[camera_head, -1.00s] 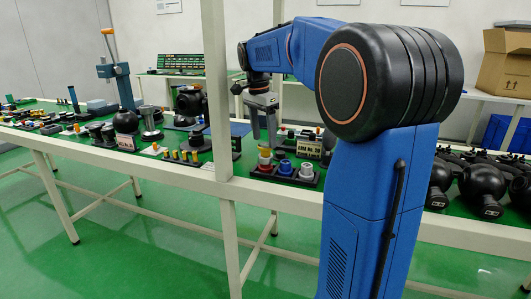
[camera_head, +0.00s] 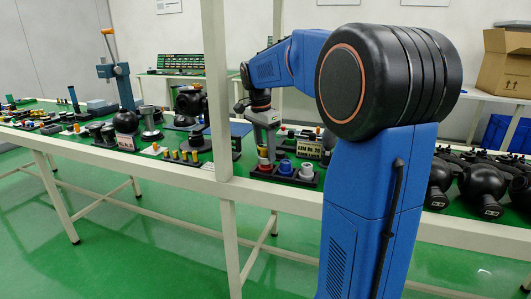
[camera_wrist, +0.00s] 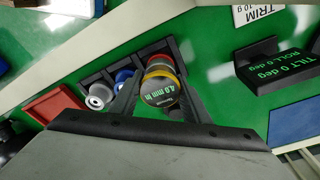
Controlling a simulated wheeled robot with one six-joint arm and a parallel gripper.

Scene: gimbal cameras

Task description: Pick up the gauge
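The gauge (camera_wrist: 160,88) is a round piece with a dark top marked "4.0 mm in" and yellow and red bands. It stands in the black holder (camera_wrist: 93,77) at one end of the row, and its red part (camera_head: 264,166) shows at the left in the head view. My gripper (camera_wrist: 160,75) is over it, with one finger on either side. The fingers (camera_head: 265,146) look spread around the gauge; whether they touch it cannot be told. The lower part of the gauge is hidden.
A blue piece (camera_wrist: 123,75) and a grey-white piece (camera_wrist: 100,94) stand beside the gauge in the same holder. A black sign block (camera_wrist: 280,85) and a red tray (camera_wrist: 53,103) are near. A white post (camera_head: 219,120) rises at the bench front.

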